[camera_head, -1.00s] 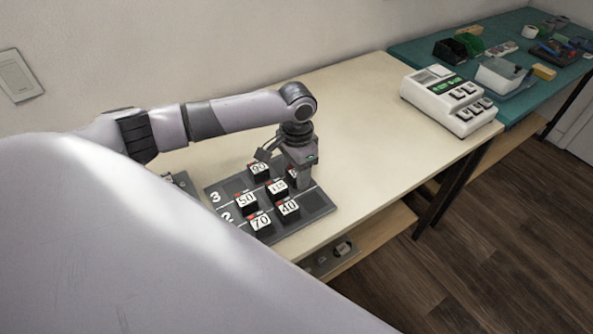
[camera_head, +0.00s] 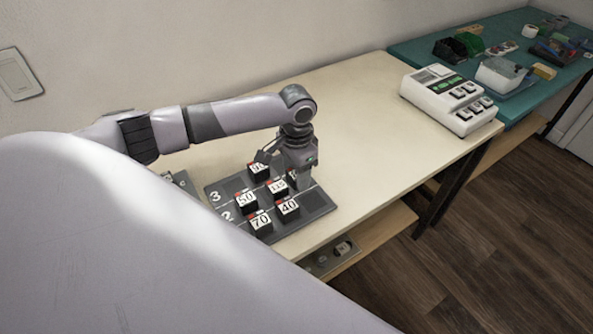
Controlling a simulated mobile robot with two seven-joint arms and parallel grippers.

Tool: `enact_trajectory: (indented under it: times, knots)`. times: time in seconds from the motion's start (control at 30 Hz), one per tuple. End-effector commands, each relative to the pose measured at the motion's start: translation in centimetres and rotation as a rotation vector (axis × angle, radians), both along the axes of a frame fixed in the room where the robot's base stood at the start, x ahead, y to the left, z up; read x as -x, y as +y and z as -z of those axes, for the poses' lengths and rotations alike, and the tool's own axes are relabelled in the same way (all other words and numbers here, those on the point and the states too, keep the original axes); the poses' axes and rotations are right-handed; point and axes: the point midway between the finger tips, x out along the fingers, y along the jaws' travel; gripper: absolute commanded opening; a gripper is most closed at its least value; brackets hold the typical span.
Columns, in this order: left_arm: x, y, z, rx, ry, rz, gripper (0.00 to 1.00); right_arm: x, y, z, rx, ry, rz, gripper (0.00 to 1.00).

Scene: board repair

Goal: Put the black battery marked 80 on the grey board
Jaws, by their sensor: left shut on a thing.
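The grey board (camera_head: 317,205) lies on the cream table and bears several black batteries with white labels. They include ones marked 50 (camera_head: 246,201), 70 (camera_head: 261,221) and 40 (camera_head: 288,208), and one further back that looks like 90 (camera_head: 259,169). Another (camera_head: 278,187) has a label too small to read surely. My left gripper (camera_head: 301,185) points down at the board's back right part and is shut on a black battery, mostly hidden by the fingers. Its number cannot be read. I cannot tell whether it touches the board. My right gripper is not in view.
A white device with black slots (camera_head: 447,100) stands at the table's right end. A teal table (camera_head: 518,107) with tools and boxes is beyond. A lower shelf (camera_head: 375,236) holds a small grey tray. The table's middle (camera_head: 365,130) is clear.

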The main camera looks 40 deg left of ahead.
Motion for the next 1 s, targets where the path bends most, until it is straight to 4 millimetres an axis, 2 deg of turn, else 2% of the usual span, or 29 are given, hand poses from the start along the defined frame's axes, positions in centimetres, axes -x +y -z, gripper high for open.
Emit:
enact_trajectory:
  times: [0.07, 0.1, 0.17, 0.5, 0.8, 1.0]
  knots:
    - [0.0, 0.0, 0.1, 0.0, 0.0, 0.0, 0.16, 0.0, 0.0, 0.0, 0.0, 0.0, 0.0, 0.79]
    - [0.0, 0.0, 0.1, 0.0, -0.001, 0.0, 0.62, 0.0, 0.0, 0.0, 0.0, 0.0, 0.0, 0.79]
    - [0.0, 0.0, 0.1, 0.0, -0.001, 0.0, 0.79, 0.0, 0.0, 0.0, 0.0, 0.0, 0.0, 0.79]
    - [0.0, 0.0, -0.3, 0.0, -0.001, 0.0, 0.79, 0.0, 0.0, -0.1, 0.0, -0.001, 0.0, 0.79]
    - [-0.1, 0.0, -4.8, 0.001, -0.003, 0.001, 0.79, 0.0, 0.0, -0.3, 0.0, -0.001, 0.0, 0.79]
    - [0.0, 0.0, -6.8, 0.0, -0.001, -0.001, 0.79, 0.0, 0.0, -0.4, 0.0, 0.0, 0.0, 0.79]
